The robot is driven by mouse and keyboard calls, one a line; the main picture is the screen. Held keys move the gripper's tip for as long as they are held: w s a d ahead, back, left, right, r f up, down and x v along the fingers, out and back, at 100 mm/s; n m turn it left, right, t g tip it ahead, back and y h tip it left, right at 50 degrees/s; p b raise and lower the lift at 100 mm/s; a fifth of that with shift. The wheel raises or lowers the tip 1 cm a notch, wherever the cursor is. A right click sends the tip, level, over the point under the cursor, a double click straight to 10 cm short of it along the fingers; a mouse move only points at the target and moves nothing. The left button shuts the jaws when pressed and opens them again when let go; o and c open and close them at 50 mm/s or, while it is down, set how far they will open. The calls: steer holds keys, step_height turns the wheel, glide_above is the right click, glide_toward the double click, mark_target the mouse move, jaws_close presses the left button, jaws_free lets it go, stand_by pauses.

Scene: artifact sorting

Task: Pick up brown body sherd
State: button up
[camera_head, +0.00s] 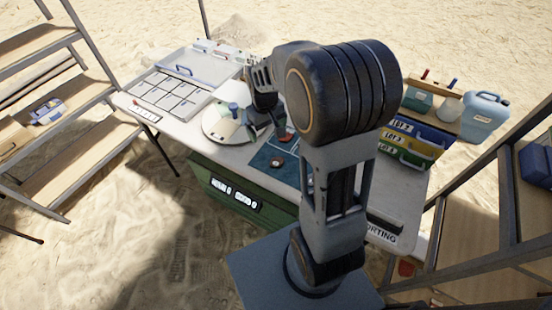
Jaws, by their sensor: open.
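A second reddish-brown piece (286,137) lies farther back, close below my gripper. I cannot tell for sure which of the two is the brown body sherd. My gripper (265,127) points down over the back part of the mat, beside the round white disc. It is open, and I see nothing held in it. My own arm hides the right part of the mat and whatever lies there.
The round white disc with a blue knob (232,108) stands left of my gripper. A compartment tray (172,93) lies at the left of the table (222,150). Labelled bins (412,145) and a blue jug (482,115) stand at the right. Shelves flank both sides.

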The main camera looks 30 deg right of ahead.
steer(key=g, duration=0.2)
glide_toward(277, 162)
steer(key=shift+s+a+f+n+p, duration=0.15)
steer(key=shift+f+n+p, duration=0.15)
steer(key=shift+f+p, duration=0.5)
steer(key=shift+s+d+f+p, duration=0.1)
steer(key=shift+s+f+p, duration=0.1)
steer(key=shift+f, duration=0.85)
steer(key=shift+s+d+f+p, duration=0.1)
steer(key=shift+s+f+p, duration=0.1)
steer(key=shift+f, duration=0.9)
steer(key=shift+s+d+f+p, duration=0.1)
steer(key=shift+s+f+p, duration=0.1)
steer(key=shift+f, duration=0.85)
steer(key=shift+c, duration=0.3)
steer(key=shift+w, duration=0.1)
steer(key=c, duration=0.9)
steer(key=shift+r, duration=0.15)
steer(key=shift+c, duration=0.2)
